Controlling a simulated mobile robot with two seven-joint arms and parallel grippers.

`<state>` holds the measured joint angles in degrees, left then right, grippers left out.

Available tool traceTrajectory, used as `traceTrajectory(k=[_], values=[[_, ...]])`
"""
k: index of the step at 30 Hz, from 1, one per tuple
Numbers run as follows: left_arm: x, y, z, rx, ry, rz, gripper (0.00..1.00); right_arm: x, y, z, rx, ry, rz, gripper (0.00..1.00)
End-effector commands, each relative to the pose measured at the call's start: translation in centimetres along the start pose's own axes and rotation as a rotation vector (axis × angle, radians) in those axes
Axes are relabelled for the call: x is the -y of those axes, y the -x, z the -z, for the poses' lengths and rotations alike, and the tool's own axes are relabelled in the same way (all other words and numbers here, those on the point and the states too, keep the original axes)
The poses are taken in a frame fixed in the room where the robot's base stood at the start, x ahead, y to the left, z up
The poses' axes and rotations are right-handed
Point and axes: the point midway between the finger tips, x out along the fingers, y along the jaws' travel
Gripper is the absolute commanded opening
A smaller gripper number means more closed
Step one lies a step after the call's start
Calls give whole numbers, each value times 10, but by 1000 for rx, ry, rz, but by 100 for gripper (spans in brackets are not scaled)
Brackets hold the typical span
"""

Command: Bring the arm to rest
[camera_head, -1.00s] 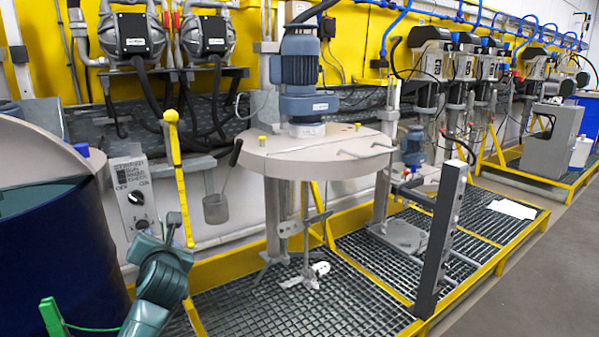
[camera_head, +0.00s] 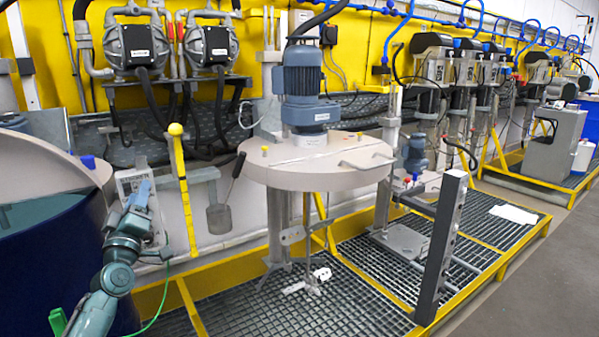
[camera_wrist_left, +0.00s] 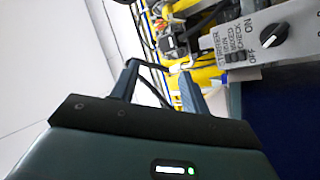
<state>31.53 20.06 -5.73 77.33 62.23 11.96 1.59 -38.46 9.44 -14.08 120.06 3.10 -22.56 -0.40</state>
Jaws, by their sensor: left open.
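My left arm comes in from the lower left of the head view. Its gripper (camera_head: 141,194) is raised in front of the grey control box (camera_head: 128,184) and hides part of it. In the wrist view the two fingers of the left gripper (camera_wrist_left: 160,70) stand apart with nothing held between them. The control box (camera_wrist_left: 250,50) shows there at the upper right, with a black knob (camera_wrist_left: 275,36) marked OFF and ON. I cannot tell from the head view whether the gripper touches the box. My right gripper is not in view.
A dark blue drum (camera_head: 40,255) stands at the left, close to my arm. A yellow post (camera_head: 183,190) and a scoop-like paddle (camera_head: 219,215) are to the right. A round lid (camera_head: 315,175) carries a blue motor (camera_head: 303,80). Yellow-edged grating (camera_head: 330,305) lies below.

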Motion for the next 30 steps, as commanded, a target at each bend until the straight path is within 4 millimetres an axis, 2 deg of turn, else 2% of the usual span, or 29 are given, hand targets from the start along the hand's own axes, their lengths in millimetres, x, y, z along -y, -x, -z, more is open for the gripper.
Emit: traceTrajectory(k=[3,7,12,17,18,23,26,29,30], values=[[-1,3,-32,164,-296,-32,46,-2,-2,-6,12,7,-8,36],[13,9,-57,314,-584,-21,46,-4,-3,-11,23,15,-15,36],[40,18,-70,453,-881,35,46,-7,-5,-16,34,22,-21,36],[68,26,-69,552,-1123,113,46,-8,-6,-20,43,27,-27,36],[72,45,-86,582,-1114,102,46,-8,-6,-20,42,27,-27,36],[77,106,-129,665,-1085,62,46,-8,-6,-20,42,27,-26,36],[78,152,-156,727,-1060,39,46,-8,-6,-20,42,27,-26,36],[76,211,-184,802,-1024,15,46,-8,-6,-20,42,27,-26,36],[74,237,-194,834,-1006,6,46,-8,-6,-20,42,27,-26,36]])
